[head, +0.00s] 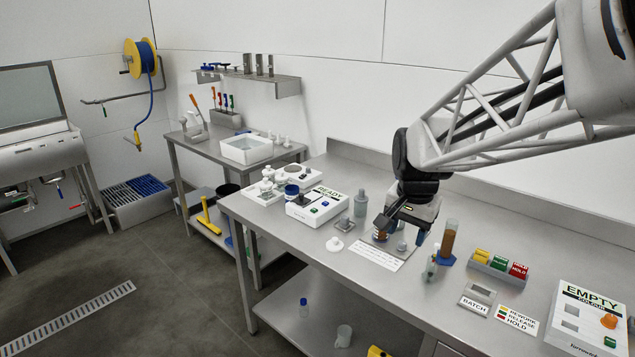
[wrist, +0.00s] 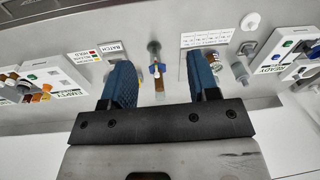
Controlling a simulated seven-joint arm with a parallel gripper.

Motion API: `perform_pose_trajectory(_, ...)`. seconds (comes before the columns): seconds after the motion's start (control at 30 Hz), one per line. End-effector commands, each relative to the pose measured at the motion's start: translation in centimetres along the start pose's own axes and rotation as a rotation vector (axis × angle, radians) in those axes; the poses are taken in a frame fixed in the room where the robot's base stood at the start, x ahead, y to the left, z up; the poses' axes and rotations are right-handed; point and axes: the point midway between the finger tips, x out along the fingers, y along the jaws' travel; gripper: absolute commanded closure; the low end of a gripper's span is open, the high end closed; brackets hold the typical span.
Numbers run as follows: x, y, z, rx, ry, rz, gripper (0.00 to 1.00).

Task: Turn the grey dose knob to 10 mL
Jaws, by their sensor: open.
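I cannot pick out the grey dose knob or any 10 mL mark with certainty. A small grey round piece (head: 402,247) shows just under my gripper (head: 402,232) in the head view; it may be the knob. An amber-filled item (head: 380,236) stands beside it, partly hidden by the gripper. In the wrist view my gripper (wrist: 158,72) has its two blue fingers wide apart, with nothing held between them. The left finger covers part of the bench, and the right finger covers part of a printed card (wrist: 207,39). The card also lies in front of the gripper in the head view (head: 375,254).
A tall amber tube on a blue base (head: 449,242) stands close right of the gripper. A grey bottle (head: 361,204) and the READY box (head: 318,207) stand left. Coloured REWORK, RELEASE and HOLD blocks (head: 498,267) and the EMPTY box (head: 588,318) stand right.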

Motion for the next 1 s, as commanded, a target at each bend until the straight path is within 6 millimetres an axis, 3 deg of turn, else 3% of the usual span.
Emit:
perform_pose_trajectory(0.53,5.9,-4.1,-10.8,0.341,-0.038,0.039,0.45)
perform_pose_trajectory(1.0,13.1,-6.5,-19.4,0.635,-0.061,0.079,0.45)
